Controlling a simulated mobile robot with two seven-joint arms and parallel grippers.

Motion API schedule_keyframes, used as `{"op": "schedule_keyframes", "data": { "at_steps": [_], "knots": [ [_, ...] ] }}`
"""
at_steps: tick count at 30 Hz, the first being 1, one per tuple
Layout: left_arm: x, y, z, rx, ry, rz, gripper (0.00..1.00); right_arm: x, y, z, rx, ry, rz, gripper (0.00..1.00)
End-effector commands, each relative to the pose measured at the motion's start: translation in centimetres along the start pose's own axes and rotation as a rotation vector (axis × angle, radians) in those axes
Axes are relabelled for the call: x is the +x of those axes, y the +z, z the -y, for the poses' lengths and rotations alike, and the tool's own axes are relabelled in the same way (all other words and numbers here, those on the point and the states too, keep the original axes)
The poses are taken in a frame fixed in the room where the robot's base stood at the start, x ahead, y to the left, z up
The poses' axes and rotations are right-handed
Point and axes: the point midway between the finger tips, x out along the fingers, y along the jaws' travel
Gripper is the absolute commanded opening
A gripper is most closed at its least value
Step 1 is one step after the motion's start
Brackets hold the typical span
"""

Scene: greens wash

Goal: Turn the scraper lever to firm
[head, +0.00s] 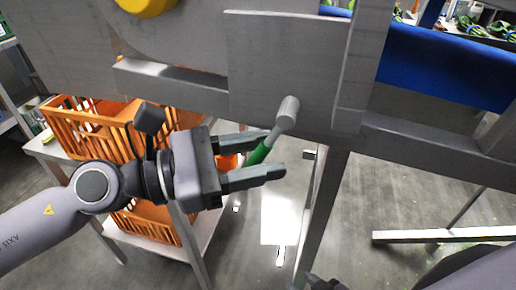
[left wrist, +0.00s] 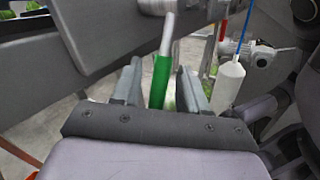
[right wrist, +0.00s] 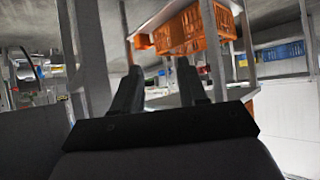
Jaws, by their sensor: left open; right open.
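The scraper lever is a metal rod with a green grip (head: 260,152), hanging from a round grey pivot (head: 288,110) on the machine's side panel. It tilts down and to the left in the head view. My left gripper (head: 272,156) is open, with its fingers on either side of the lever. In the left wrist view the green grip (left wrist: 161,82) stands between the two open fingers, with a gap visible at least on the right. My right gripper (right wrist: 160,82) is open and empty, away from the lever. No setting marks for the lever are readable.
Orange crates (head: 92,125) stand on a shelf rack at the left. A blue conveyor belt (head: 445,70) runs at the upper right within the grey frame. A frame leg (head: 318,215) comes down just right of the lever. A white bottle-shaped piece (left wrist: 229,85) hangs on a blue cord.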

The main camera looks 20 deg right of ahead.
Motion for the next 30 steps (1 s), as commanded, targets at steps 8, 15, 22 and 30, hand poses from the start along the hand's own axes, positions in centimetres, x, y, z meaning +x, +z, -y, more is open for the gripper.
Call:
{"op": "schedule_keyframes", "data": {
  "at_steps": [8,15,22,30],
  "knots": [
    [0.1,0.0,0.0,0.0,0.001,0.0,0.37,0.0,0.0,0.0,0.0,0.001,0.0,0.43],
    [0.1,0.0,0.0,0.0,0.001,0.0,0.0,0.0,0.1,0.0,0.0,0.001,0.001,0.43],
    [-0.2,0.8,-0.5,0.034,-0.011,-0.048,0.0,-1.0,-1.3,-0.1,-0.005,0.003,-0.003,0.43],
    [-1.1,1.6,-1.2,0.124,-0.05,-0.195,0.0,-3.0,-3.2,-0.3,-0.011,0.013,0.001,0.43]
  ]
}}
